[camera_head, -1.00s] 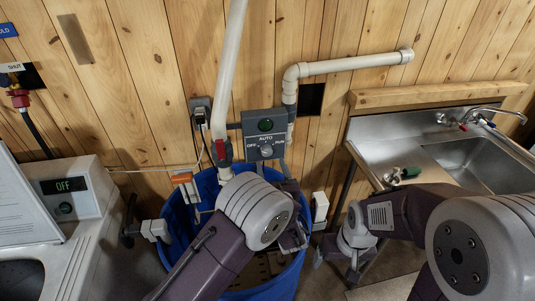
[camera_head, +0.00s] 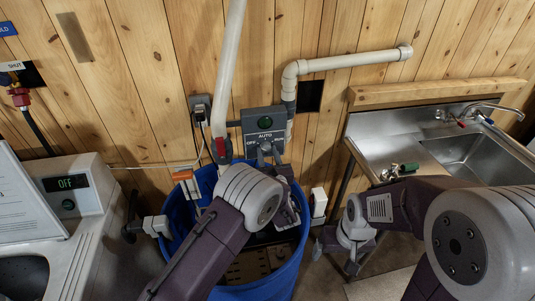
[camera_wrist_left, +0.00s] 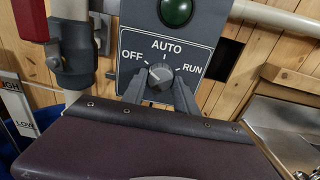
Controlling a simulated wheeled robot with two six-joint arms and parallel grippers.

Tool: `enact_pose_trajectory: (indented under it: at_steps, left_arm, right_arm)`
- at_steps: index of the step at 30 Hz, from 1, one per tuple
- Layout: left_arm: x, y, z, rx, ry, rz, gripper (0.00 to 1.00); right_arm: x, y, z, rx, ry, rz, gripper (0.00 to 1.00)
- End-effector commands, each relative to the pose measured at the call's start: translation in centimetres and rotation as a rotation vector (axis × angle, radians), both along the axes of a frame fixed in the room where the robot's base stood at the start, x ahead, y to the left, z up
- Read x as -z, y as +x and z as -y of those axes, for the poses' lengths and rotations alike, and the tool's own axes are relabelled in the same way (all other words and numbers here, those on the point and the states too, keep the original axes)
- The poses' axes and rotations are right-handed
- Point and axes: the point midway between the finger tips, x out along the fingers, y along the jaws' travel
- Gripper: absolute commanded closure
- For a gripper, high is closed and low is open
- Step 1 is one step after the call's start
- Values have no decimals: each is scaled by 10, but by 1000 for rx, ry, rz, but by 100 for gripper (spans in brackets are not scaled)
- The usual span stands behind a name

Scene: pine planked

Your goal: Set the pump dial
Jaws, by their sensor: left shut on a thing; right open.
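The grey pump control panel (camera_head: 264,121) is on the plank wall above the blue barrel; a dark green lamp (camera_wrist_left: 176,11) is at its top. Its round dial (camera_wrist_left: 160,74) sits among the labels OFF, AUTO and RUN, read left to right in the left wrist view. My left gripper (camera_head: 267,152) is at the panel, its fingers (camera_wrist_left: 161,82) shut on the dial from both sides. The fingers partly cover the dial, and I cannot tell its pointer mark clearly. My right gripper (camera_head: 328,243) is open and empty, low to the right of the barrel.
The blue barrel (camera_head: 180,225) stands below the panel. A white pipe (camera_head: 229,70) with a red-handled valve (camera_head: 221,150) runs down left of the panel. A white machine with an OFF display (camera_head: 72,183) is at left. A steel sink (camera_head: 470,155) is at right.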

Motion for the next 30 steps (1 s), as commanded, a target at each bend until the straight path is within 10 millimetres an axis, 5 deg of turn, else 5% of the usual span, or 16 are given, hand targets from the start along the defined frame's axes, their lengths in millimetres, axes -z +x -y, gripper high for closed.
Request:
enact_pose_trajectory:
  at_steps: [8, 30]
  left_arm:
    - [1, 0, 0, 0, 111, -21, 100]
    - [-2, 0, -1, 0, 756, -149, 100]
  right_arm:
    - [5, 0, 0, 0, 0, 0, 16]
    - [9, 0, 0, 0, 0, 0, 16]
